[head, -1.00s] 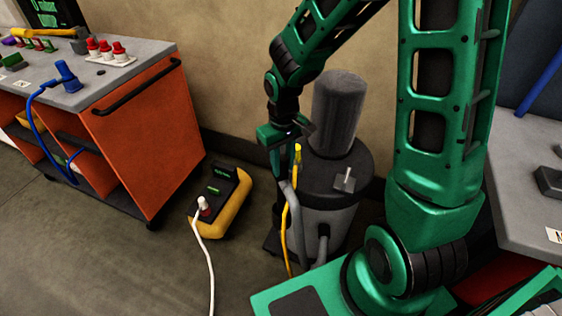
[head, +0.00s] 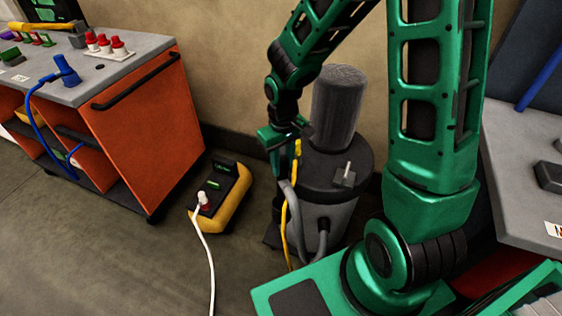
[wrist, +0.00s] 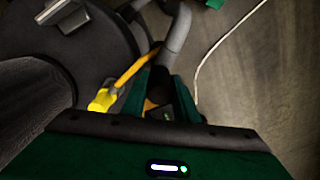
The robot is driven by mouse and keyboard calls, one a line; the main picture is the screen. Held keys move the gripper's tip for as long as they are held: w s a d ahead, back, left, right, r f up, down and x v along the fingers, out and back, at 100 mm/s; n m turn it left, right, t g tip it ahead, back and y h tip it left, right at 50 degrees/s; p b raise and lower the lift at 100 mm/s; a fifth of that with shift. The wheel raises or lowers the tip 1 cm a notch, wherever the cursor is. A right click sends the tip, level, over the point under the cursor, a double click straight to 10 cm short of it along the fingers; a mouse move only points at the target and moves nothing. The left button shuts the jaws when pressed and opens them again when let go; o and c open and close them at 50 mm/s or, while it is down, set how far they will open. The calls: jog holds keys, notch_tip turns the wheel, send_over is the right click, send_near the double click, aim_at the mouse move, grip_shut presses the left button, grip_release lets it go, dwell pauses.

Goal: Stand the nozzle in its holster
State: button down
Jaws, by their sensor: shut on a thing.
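My gripper (head: 277,155) points down beside the grey vacuum (head: 325,210), left of its upright cylinder. In the wrist view the green fingers (wrist: 170,98) are close together at the end of a thick grey hose (wrist: 177,32). They are shut on what seems to be the nozzle at that end; its shape is mostly hidden between the fingers. The hose also shows below the gripper in the head view (head: 290,193). I cannot make out the holster for certain. A small grey block with a pale peg (head: 345,177) sits on the vacuum's dark lid.
A yellow plug (wrist: 102,100) and its cable hang close beside the fingers. A yellow-black power box (head: 232,210) with a white cable stands on the floor to the left. An orange cart (head: 140,135) stands beyond it. A grey bench (head: 520,190) is at right.

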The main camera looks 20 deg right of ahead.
jog(key=shift+f, duration=0.15)
jog(key=c, duration=1.3)
grip_release()
notch_tip(320, 180, up, 11)
jog(key=shift+f, duration=0.1)
jog(key=shift+d, duration=0.15)
jog(key=s+d+r+m, duration=0.4)
jog(key=s+d+r, duration=0.2)
jog(key=s+d, duration=0.45)
jog(key=s+d+r+m, duration=0.1)
jog(key=s+d+m, duration=0.3)
jog(key=s, duration=0.7)
jog(key=shift+s+d+r+m, duration=0.3)
jog(key=shift+s+d, duration=0.1)
jog(key=shift+d, duration=0.85)
